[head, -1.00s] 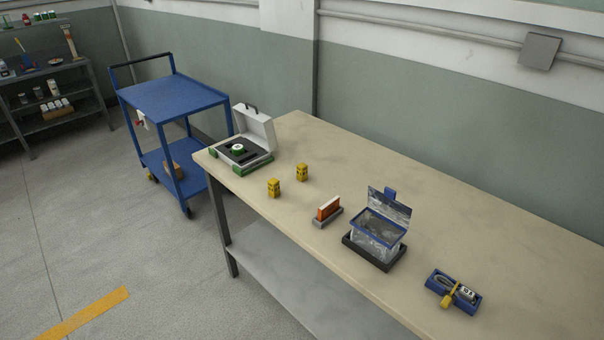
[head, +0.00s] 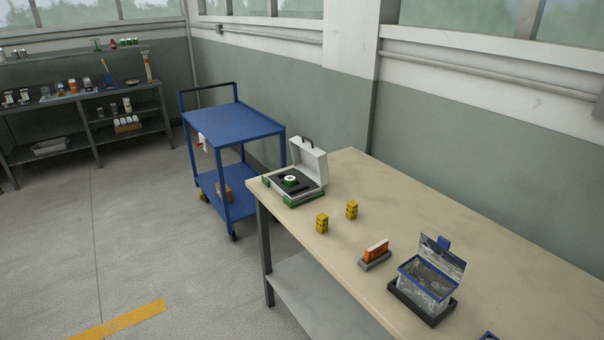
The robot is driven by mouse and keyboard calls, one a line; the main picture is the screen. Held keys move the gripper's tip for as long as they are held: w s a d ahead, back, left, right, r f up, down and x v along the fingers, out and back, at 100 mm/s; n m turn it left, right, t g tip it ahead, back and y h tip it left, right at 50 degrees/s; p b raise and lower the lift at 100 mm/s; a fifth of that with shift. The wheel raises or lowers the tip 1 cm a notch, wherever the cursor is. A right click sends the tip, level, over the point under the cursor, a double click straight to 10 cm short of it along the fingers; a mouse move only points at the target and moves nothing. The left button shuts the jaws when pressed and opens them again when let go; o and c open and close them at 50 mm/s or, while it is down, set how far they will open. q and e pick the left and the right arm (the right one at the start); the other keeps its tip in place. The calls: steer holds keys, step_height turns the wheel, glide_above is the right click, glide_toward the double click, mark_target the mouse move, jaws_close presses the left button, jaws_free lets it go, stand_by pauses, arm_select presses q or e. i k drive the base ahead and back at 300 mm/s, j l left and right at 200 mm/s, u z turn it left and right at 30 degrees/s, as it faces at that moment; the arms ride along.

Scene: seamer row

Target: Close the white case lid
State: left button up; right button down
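The white case (head: 300,172) stands at the far left end of the long beige table. Its white lid (head: 308,160) is raised about upright, with a dark handle on its top edge. The open base has a dark insert holding a round green and white item (head: 291,180), and green parts show at its lower corners. Neither of my grippers is in view.
On the table (head: 460,227) are two yellow blocks (head: 322,223), an orange piece in a grey holder (head: 375,254) and a clear bin with a raised lid (head: 428,284). A blue cart (head: 235,125) stands behind the case. Floor at left is clear.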

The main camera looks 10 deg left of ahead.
mark_target(305, 186)
steer(key=z, duration=0.85)
steer(key=i+j+z, duration=0.1)
steer(key=j+z, duration=0.4)
steer(key=j, duration=0.2)
steer(key=j+z, duration=0.5)
steer(key=j, duration=0.25)
steer(key=k+j+z, duration=0.2)
steer(key=j+z, duration=0.3)
steer(key=j, duration=0.2)
